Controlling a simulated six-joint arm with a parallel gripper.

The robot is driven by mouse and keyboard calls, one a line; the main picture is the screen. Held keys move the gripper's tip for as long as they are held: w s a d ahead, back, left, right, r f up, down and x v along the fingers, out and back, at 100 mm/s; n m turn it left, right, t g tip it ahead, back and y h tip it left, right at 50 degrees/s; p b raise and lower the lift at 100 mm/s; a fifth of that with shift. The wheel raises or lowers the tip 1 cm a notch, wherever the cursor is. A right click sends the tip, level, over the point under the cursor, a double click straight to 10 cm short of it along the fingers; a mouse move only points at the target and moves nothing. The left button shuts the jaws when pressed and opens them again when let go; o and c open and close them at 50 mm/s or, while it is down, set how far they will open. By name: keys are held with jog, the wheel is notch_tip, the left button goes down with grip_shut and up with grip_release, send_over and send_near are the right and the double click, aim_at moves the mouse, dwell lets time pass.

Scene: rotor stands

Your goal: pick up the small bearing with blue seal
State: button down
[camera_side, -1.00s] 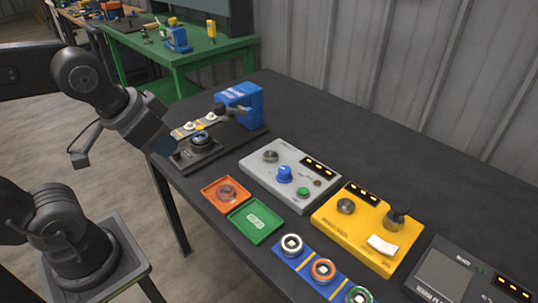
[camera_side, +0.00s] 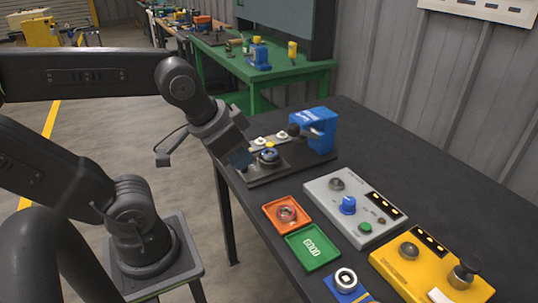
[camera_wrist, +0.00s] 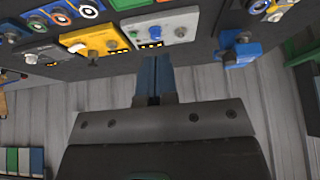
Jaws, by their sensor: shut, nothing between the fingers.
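A small bearing with a blue ring (camera_side: 268,156) sits on the dark fixture (camera_side: 262,179) at the table's far left end in the side view.
A blue clamp block (camera_side: 322,130) stands behind the fixture. An orange tray (camera_side: 287,213) holding a ring, a green tray (camera_side: 313,247), a grey control box (camera_side: 353,210) and a yellow control box (camera_side: 425,262) lie to the right. Another bearing (camera_side: 346,280) sits on a blue board.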

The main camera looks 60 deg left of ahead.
jog(key=shift+c, duration=1.5)
grip_release()
notch_tip(320, 180, up, 5)
jog(key=n+g+y, duration=0.3)
jog(key=n+g, duration=0.1)
jog(key=n, duration=0.7)
send_over(270, 153)
jog(key=f, duration=0.5)
jog(key=d+f, duration=0.1)
jog(key=f, duration=0.5)
jog(key=s+f, duration=0.1)
jog(key=f, duration=0.4)
jog(key=shift+d+f, duration=0.2)
jog(key=shift+f, duration=1.05)
jog(key=shift+x, duration=2.7)
